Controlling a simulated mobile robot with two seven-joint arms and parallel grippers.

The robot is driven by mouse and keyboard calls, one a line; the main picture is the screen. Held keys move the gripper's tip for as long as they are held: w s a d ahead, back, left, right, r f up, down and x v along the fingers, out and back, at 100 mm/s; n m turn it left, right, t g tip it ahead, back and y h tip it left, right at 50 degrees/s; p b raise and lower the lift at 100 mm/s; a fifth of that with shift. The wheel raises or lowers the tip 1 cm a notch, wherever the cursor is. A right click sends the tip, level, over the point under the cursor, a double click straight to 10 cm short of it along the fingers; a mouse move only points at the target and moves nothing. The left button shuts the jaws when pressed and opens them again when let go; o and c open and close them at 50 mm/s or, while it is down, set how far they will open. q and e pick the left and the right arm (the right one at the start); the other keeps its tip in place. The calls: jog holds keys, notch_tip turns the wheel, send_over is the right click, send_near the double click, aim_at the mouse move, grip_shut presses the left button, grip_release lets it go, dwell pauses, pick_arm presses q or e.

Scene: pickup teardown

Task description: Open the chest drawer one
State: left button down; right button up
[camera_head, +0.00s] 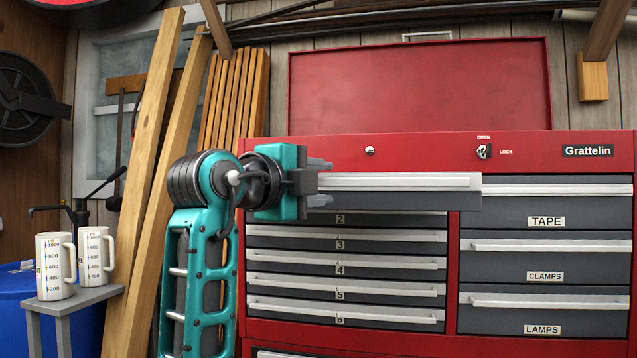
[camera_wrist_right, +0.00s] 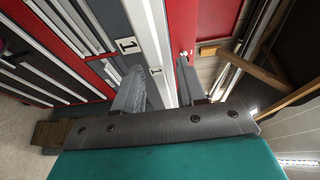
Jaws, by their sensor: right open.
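Drawer one (camera_head: 400,197) is the top drawer in the left column of the red chest (camera_head: 400,148). It stands out from the chest, and its right end overlaps the red divider. Its light handle strip (camera_head: 400,182) runs along its top edge. My right gripper (camera_head: 320,181) is at the left part of this drawer front, with its jaws open above and below the handle strip. In the right wrist view the fingers (camera_wrist_right: 160,85) are apart with the strip between them; contact cannot be told. My left gripper is not in view.
Drawers two to six (camera_head: 345,265) below are closed, as are the TAPE (camera_head: 545,210), CLAMPS and LAMPS drawers at right. The chest lid (camera_head: 420,88) is up. Two measuring jugs (camera_head: 55,265) stand on a small grey stand at left. Wooden planks (camera_head: 150,150) lean behind my arm.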

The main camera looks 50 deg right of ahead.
jog(key=s+a, duration=0.1)
jog(key=a, duration=1.1)
jog(key=shift+a, duration=0.25)
